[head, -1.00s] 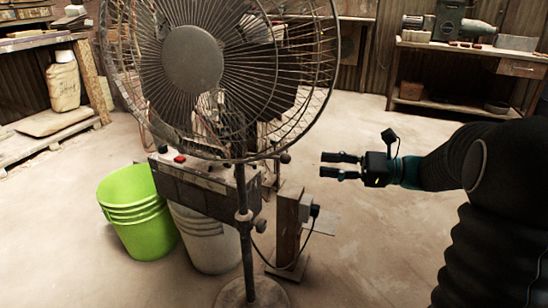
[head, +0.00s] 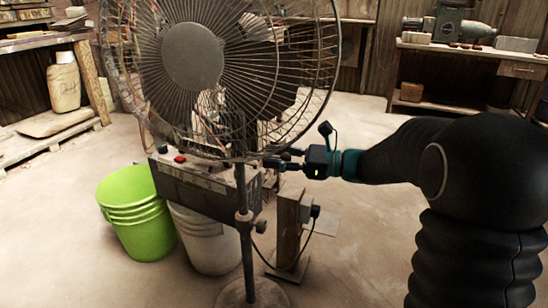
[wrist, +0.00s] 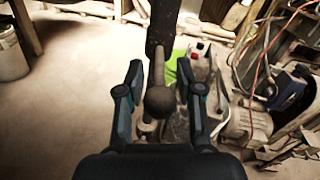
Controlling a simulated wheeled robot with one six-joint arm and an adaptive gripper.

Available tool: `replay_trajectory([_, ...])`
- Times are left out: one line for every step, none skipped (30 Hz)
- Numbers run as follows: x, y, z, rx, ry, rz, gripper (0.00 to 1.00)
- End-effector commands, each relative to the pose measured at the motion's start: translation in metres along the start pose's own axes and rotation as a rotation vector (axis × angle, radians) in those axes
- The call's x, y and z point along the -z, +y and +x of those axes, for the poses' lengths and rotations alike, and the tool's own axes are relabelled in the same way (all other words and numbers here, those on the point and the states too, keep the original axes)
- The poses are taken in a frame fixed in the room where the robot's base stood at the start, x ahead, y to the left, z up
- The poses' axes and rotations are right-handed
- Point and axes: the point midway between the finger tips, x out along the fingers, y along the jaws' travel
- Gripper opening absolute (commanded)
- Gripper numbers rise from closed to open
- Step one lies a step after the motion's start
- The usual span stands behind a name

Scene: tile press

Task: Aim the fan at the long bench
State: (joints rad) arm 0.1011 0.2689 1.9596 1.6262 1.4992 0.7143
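A large wire-caged pedestal fan (head: 192,57) stands in front of me, its round hub facing my head camera. Its pole (head: 246,235) rises from a round base. My gripper (head: 273,159) is at the fan's pole, just under the cage, reaching in from the right. In the wrist view my gripper (wrist: 160,98) is open, with a dark round knob (wrist: 158,102) of the fan between its spread fingers; a gap shows on both sides. A bench (head: 470,51) with machines stands at the back right. Another bench edge (head: 42,40) shows at the left; I cannot tell which is the long one.
Green buckets (head: 138,212) and a pale bucket (head: 207,240) stand left of the fan's pole. A control box (head: 192,184) with a red button is behind it. A small post with a cable (head: 290,232) stands close right. The right-hand floor is open.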

Motion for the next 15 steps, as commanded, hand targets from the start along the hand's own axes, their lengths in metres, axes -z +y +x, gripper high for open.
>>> replay_trajectory([0.0001,0.0002,0.0024,-0.001,0.0,0.0,0.36])
replay_trajectory([0.0,0.0002,0.0033,-0.001,0.0,0.0,0.36])
replay_trajectory([0.0,0.0002,0.0041,-0.001,0.0,0.0,0.36])
replay_trajectory([0.0,0.0002,0.0045,-0.001,0.0,0.0,0.36])
replay_trajectory([0.0,0.0002,0.0047,-0.001,0.0,0.0,0.36])
replay_trajectory([0.0,0.0002,0.0048,-0.001,0.0,0.0,0.36])
replay_trajectory([0.0,0.0001,0.0047,-0.001,0.0,0.0,0.36])
replay_trajectory([0.0,0.0001,0.0046,0.0,0.0,0.0,0.36])
replay_trajectory([0.0,0.0001,0.0046,0.0,0.0,0.0,0.36])
replay_trajectory([0.0,0.0001,0.0045,0.0,0.0,0.0,0.36])
replay_trajectory([0.0,0.0001,0.0045,0.0,0.0,0.0,0.34])
replay_trajectory([0.0,0.0001,0.0045,0.0,0.0,0.0,0.24])
replay_trajectory([0.0,0.0001,0.0044,0.0,0.0,0.0,0.16])
replay_trajectory([0.0,0.0001,0.0044,0.0,0.0,0.0,0.09])
replay_trajectory([0.0,0.0001,0.0044,0.0,0.0,0.0,0.0])
